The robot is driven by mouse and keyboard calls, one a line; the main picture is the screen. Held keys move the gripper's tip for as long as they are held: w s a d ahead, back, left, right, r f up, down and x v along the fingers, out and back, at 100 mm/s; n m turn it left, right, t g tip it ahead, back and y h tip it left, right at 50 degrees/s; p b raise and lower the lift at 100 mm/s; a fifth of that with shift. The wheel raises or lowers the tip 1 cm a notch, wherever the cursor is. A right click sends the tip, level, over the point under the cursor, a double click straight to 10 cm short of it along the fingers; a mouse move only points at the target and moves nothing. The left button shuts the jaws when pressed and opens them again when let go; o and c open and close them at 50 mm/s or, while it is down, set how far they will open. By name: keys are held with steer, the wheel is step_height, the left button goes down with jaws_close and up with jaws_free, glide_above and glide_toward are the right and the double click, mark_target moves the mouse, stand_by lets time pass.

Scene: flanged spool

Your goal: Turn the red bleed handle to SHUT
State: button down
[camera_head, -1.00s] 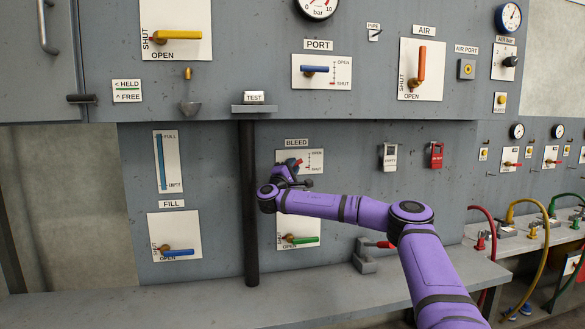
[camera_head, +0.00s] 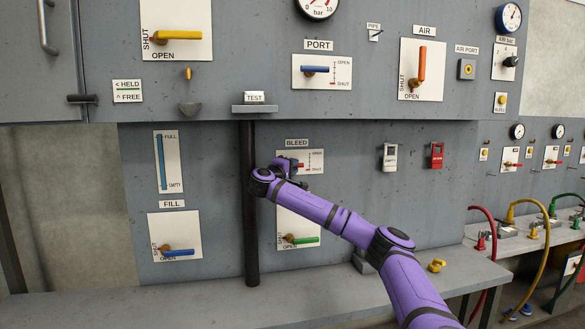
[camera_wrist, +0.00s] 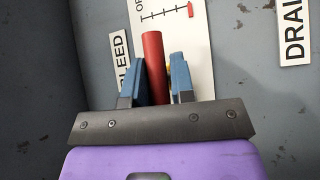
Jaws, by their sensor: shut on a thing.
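The red bleed handle (camera_wrist: 153,60) stands between the two blue fingers of my gripper (camera_wrist: 158,78) in the wrist view, and my gripper is shut on it. The handle's free end points at the scale on the white bleed plate (camera_wrist: 185,35), nearer the end lettered "OP" than the end with the red mark. In the head view my gripper (camera_head: 289,167) is at the bleed plate (camera_head: 316,156), with a bit of the red handle (camera_head: 299,166) showing to its right, roughly level. My wrist covers the plate's left part.
The DRAIN label (camera_wrist: 291,30) is right in the wrist view. Below the bleed plate is a green drain handle (camera_head: 303,240). A dark vertical pipe (camera_head: 249,215) runs close to my wrist's left. The panel right of the plate is clear up to two hanging tags (camera_head: 390,157).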

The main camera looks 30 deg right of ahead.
steer(key=shift+a, duration=0.1)
steer(key=c, duration=1)
jaws_free()
steer(key=v, duration=1)
steer(key=shift+s+a+f, duration=0.1)
steer(key=shift+s+a, duration=0.05)
steer(key=shift+a, duration=0.2)
